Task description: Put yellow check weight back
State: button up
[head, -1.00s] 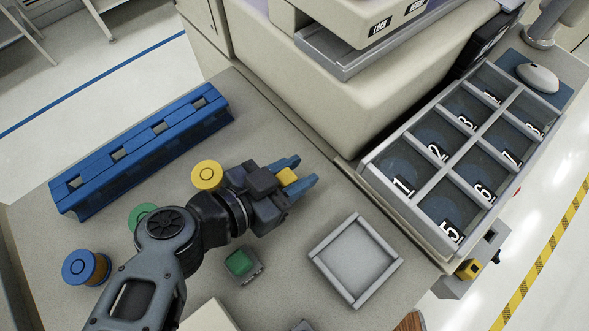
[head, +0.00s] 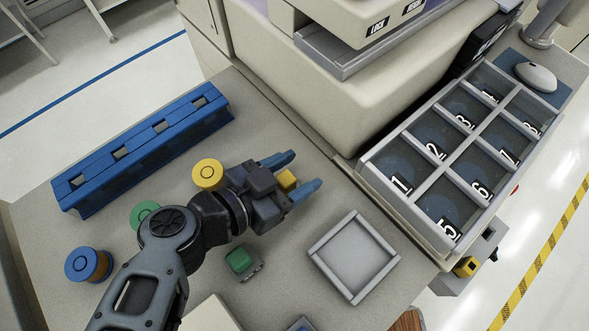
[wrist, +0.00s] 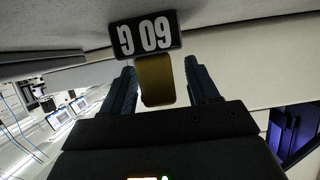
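The yellow check weight (head: 287,180) is a small block at the far side of the bench, between the fingers of my gripper (head: 291,173). In the wrist view the weight (wrist: 155,80) stands between both fingertips with a gap on each side. My gripper (wrist: 165,85) is open around it and does not grip it. A black label (wrist: 146,34) reading "60 g", upside down, shows just beyond the weight. The weight's underside is hidden, so I cannot tell exactly what it rests on.
A green block (head: 239,260) on a small grey base and an empty square tray (head: 353,256) are nearby. Yellow (head: 208,174), green (head: 143,213) and blue (head: 82,265) spools lie left of the arm. A blue slotted rack (head: 145,145) and a numbered compartment tray (head: 401,220) flank the bench.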

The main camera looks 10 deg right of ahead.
jog(key=shift+s+d+f, duration=0.1)
jog(key=shift+d+f, duration=0.05)
jog(key=shift+f, duration=0.55)
jog(key=shift+r, duration=0.45)
jog(key=b+v, duration=0.1)
jog(key=v, duration=1.1)
jog(key=shift+r+b, duration=0.35)
jog(key=shift+r, duration=0.1)
